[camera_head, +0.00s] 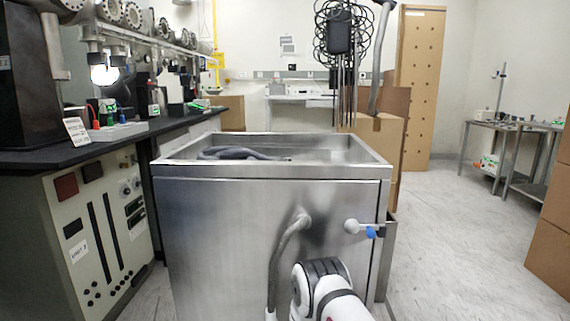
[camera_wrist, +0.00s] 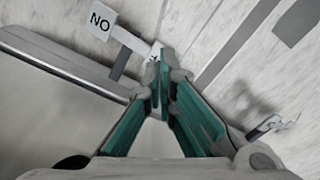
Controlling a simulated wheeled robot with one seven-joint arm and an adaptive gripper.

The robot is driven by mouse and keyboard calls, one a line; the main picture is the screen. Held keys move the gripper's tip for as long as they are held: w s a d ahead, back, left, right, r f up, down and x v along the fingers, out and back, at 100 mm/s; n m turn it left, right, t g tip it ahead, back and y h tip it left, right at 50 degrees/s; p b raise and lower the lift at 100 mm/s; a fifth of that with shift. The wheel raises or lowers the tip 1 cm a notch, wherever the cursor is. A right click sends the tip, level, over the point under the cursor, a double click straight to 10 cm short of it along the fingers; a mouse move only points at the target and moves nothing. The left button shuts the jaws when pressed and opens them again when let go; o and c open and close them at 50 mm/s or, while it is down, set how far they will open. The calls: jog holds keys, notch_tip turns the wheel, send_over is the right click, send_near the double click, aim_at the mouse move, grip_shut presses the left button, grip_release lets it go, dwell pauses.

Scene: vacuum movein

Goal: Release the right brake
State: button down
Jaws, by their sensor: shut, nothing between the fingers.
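In the wrist view, my gripper (camera_wrist: 160,62) has its teal fingers shut, with nothing between the tips. Just beyond the tips, to the upper left, is a pale flat tab (camera_wrist: 102,20) that reads "NO" as seen here. It sits on a light arm running down right towards the fingertips. This may be the brake lever; I cannot tell whether the tips touch it. In the head view, the steel cart (camera_head: 250,240) stands ahead. My white arm reaches down in front of its right side, and my gripper and the cart's lower parts are hidden there.
A grey bar (camera_wrist: 60,62) crosses the left of the wrist view, and a small metal part (camera_wrist: 268,127) lies right. A bench (camera_head: 100,155) stands left; floor (camera_head: 460,240) is clear right.

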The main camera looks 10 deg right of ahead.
jog(key=shift+f+b, duration=0.35)
jog(key=shift+f, duration=1.3)
dwell(0.4)
jog(key=shift+r+p, duration=2.75)
jog(key=shift+r, duration=1.3)
jog(key=shift+s, duration=0.1)
